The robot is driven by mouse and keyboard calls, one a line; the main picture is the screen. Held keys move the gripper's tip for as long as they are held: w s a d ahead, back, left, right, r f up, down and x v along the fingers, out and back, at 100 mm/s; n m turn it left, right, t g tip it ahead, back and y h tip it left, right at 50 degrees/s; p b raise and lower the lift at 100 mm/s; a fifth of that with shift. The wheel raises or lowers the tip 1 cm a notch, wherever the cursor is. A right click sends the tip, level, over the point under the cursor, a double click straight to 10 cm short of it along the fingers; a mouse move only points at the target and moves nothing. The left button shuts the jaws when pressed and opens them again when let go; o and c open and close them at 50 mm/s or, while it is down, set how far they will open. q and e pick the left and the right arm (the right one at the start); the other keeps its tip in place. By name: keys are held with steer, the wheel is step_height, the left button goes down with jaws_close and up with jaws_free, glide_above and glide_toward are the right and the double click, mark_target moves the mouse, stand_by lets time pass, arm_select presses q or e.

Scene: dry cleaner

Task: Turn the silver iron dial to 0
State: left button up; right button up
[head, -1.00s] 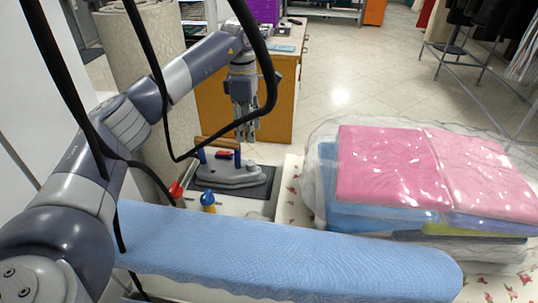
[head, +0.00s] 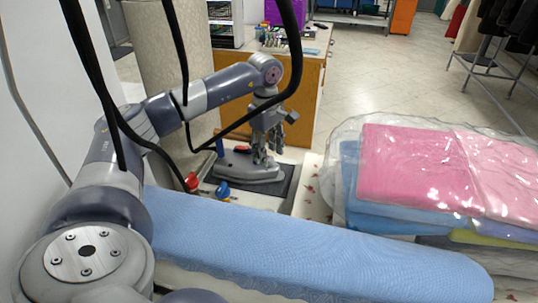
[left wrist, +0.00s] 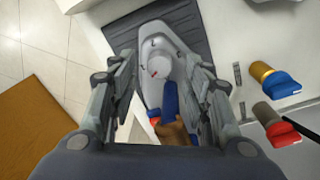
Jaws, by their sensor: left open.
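The silver iron (head: 238,170) rests on a dark mat (head: 290,183) behind the ironing board. It has blue posts, a brown handle and a red part. My left gripper (head: 268,155) is open and points down over the iron, with its fingers close above the body. In the left wrist view the iron (left wrist: 154,38) lies between the two spread fingers. The pale round dial (left wrist: 159,68) with a small red mark shows between them; its numbers are too small to read. I cannot tell whether the fingers touch anything. My right gripper is out of view.
The blue ironing board (head: 310,245) spans the front. Plastic-wrapped folded laundry (head: 415,170) sits at right. Red-tipped (head: 192,181) and blue-tipped (head: 223,189) fittings stand beside the iron. A wooden counter (head: 310,95) is behind it.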

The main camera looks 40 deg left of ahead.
arm_select(q)
steer(key=shift+f, duration=1.05)
jaws_close()
steer(key=shift+r+n, duration=0.1)
steer(key=shift+n, duration=0.3)
steer(key=shift+n+p, duration=0.55)
steer(key=shift+n, duration=0.35)
steer(key=shift+w+n+p, duration=0.1)
steer(key=shift+n+p, duration=0.3)
steer(key=shift+n, duration=1.1)
